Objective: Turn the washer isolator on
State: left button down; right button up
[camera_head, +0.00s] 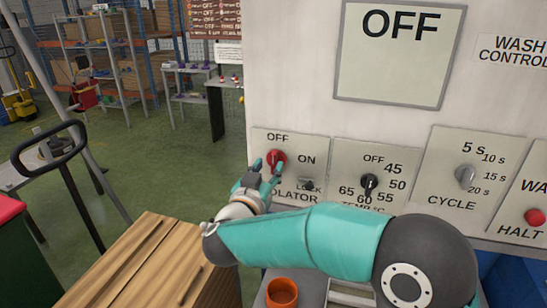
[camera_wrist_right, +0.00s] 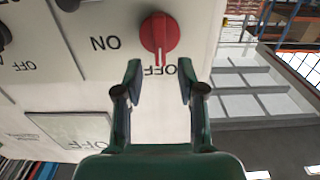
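The washer isolator is a red rotary knob (camera_head: 275,158) on a pale plate marked OFF and ON. In the right wrist view, upside down, the red knob (camera_wrist_right: 160,33) has its white line toward OFF. My right gripper (camera_head: 268,168) is in front of the plate, close to the knob. In the wrist view the right gripper (camera_wrist_right: 159,76) is open and empty, its two fingertips just short of the knob and not around it. A small dark lock part (camera_head: 308,184) is beside the gripper. The gripper hides part of the label. My left gripper is not in view.
The large display (camera_head: 402,50) reads OFF. A wooden crate (camera_head: 150,265) and an orange cup (camera_head: 282,293) are below.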

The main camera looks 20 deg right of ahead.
aim_at(273, 160)
jog(key=shift+x, duration=1.8)
